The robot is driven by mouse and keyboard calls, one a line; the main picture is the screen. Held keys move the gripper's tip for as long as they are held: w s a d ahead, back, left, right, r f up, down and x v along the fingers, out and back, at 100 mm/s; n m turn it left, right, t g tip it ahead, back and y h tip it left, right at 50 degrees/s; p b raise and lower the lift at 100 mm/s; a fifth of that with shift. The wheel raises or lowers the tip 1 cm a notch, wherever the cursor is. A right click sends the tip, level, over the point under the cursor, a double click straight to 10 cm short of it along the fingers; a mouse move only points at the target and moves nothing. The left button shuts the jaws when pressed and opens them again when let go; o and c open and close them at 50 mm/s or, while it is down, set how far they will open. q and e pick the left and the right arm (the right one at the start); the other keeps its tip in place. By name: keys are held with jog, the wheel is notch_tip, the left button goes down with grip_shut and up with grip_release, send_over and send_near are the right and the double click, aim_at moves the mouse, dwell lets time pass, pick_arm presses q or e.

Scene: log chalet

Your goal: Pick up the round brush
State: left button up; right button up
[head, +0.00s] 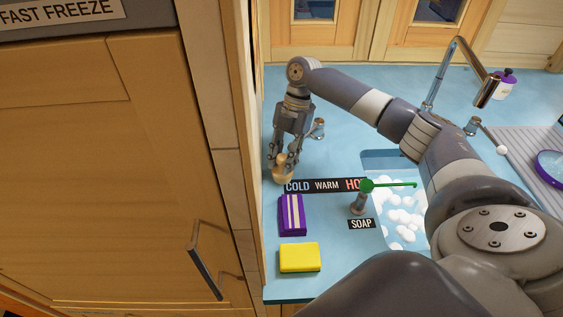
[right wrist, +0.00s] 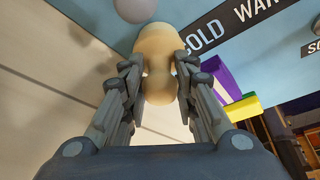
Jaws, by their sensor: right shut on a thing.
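The round brush (head: 283,176) has a pale wooden, knob-shaped body and is at the left end of the blue counter, beside the COLD label. My right gripper (head: 284,162) points down over it with its fingers closed around its upper part. In the right wrist view the wooden brush (right wrist: 157,45) sits between the two fingers of the right gripper (right wrist: 159,82), touched on both sides. Its bristles are hidden, and I cannot tell whether it touches the counter. My left gripper is not in view.
A purple striped sponge (head: 292,215) and a yellow sponge (head: 299,257) lie in front of the brush. A green-topped soap dispenser (head: 362,198) stands by the sink (head: 380,158), which holds suds. A wooden cabinet wall (head: 245,190) borders the counter on the left.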

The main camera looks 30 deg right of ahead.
notch_tip(320, 180, up, 7)
jog(key=shift+f+b, duration=0.15)
jog(key=shift+b, duration=0.85)
jog(key=s+d+b, duration=0.2)
jog(key=s+d, duration=0.3)
jog(key=d, duration=0.3)
jog(key=s+d+b, duration=0.3)
jog(key=s+d, duration=0.2)
jog(key=d, duration=0.3)
jog(key=shift+d, duration=0.4)
jog(key=shift+s, duration=0.1)
jog(key=shift+o, duration=0.6)
